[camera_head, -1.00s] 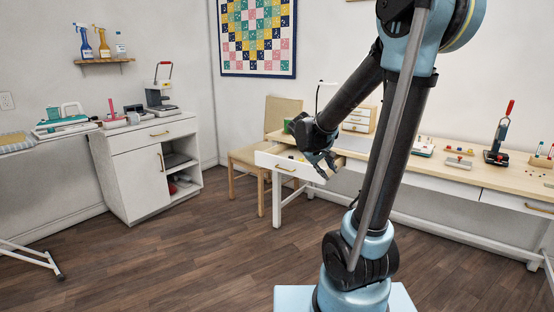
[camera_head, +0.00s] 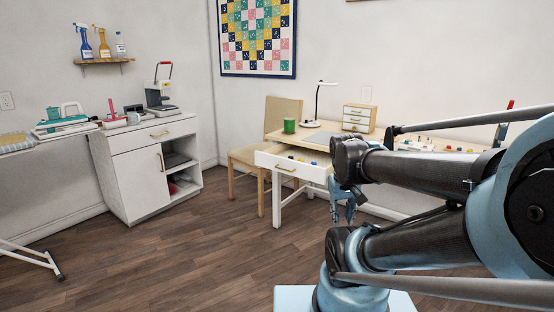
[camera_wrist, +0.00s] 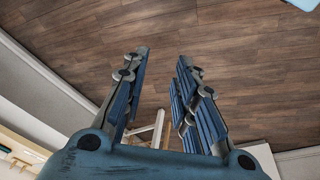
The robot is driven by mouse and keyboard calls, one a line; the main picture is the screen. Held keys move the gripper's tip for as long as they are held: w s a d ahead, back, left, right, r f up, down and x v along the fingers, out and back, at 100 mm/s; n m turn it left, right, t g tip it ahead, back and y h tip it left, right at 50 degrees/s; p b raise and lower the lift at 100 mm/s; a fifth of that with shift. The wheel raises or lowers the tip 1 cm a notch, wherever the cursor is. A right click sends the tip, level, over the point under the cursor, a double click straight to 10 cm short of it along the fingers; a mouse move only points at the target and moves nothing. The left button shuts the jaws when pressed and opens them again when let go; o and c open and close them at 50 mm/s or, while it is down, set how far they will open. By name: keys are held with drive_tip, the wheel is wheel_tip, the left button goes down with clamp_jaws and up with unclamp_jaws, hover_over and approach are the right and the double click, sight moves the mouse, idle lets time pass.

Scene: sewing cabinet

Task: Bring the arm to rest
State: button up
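My arm is folded low on the right of the head view, its links lying nearly level. My gripper (camera_head: 343,208) hangs down beneath the wrist, in front of the desk and to the right of the open drawer. In the wrist view my gripper (camera_wrist: 163,75) has its two blue fingers well apart, with only the wooden floor (camera_wrist: 225,60) showing between their tips. It is open and holds nothing. Part of the desk behind the arm is hidden.
A desk (camera_head: 270,136) carries a green mug (camera_head: 289,126), a lamp (camera_head: 319,100) and a small drawer box (camera_head: 359,118). Its drawer (camera_head: 284,168) stands open with small items inside. A chair (camera_head: 245,155) and a white cabinet (camera_head: 140,185) stand left. The floor between is clear.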

drive_tip(key=shift+m+y, duration=0.4)
drive_tip(key=shift+y, duration=0.1)
drive_tip(key=shift+s+a+f, duration=0.25)
drive_tip(key=shift+s+f, duration=0.1)
drive_tip(key=shift+s, duration=0.25)
drive_tip(key=shift+s+a+f, duration=0.2)
drive_tip(key=shift+s+f, duration=0.15)
drive_tip(key=shift+s, duration=0.25)
drive_tip(key=shift+s+a+f, duration=0.25)
drive_tip(key=shift+s+f, duration=0.1)
drive_tip(key=shift+s, duration=0.25)
drive_tip(key=shift+w+f, duration=0.2)
drive_tip(key=shift+w, duration=0.25)
